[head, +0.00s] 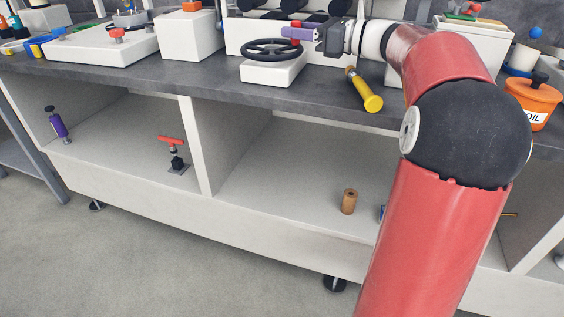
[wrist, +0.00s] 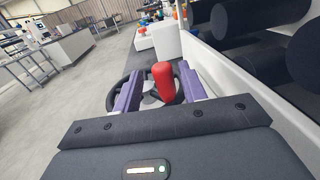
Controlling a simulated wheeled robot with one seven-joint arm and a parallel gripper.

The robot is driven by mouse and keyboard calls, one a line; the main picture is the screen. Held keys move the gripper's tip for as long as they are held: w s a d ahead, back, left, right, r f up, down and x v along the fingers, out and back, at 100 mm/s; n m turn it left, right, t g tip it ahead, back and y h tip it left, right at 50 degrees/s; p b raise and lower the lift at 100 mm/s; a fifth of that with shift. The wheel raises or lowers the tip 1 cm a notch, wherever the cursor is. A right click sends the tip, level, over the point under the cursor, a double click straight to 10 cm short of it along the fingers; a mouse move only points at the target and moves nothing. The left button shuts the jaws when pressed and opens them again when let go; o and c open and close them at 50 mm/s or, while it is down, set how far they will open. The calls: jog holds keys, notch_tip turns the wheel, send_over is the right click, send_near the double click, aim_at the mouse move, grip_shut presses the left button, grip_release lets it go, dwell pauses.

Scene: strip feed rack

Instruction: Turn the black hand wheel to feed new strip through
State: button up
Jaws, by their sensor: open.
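The black hand wheel (head: 262,53) lies flat on a white block (head: 272,71) on the grey bench. It has a red upright handle (head: 296,27) on its rim. My gripper (head: 285,33) reaches in from the right, with its purple fingers level with the handle. In the wrist view, my gripper (wrist: 160,76) is open, with one finger on each side of the red handle (wrist: 163,82). The handle looks closer to the right finger; I cannot tell whether they touch. The wheel's rim (wrist: 113,90) shows partly behind the fingers. No strip can be made out.
Dark rollers (wrist: 240,18) on a white housing stand close beside my gripper. An orange oil pot (head: 533,97) stands at the right.

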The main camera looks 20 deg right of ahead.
jog(key=p+v, duration=0.1)
jog(key=v, duration=0.4)
jog(key=shift+s+d, duration=0.2)
jog(key=shift+s+d+f+p, duration=0.15)
jog(key=shift+d+p, duration=0.1)
jog(key=shift+p, duration=0.3)
jog(key=shift+s+d+p, duration=0.1)
jog(key=shift+s+p, duration=0.1)
jog(key=shift+p, duration=0.2)
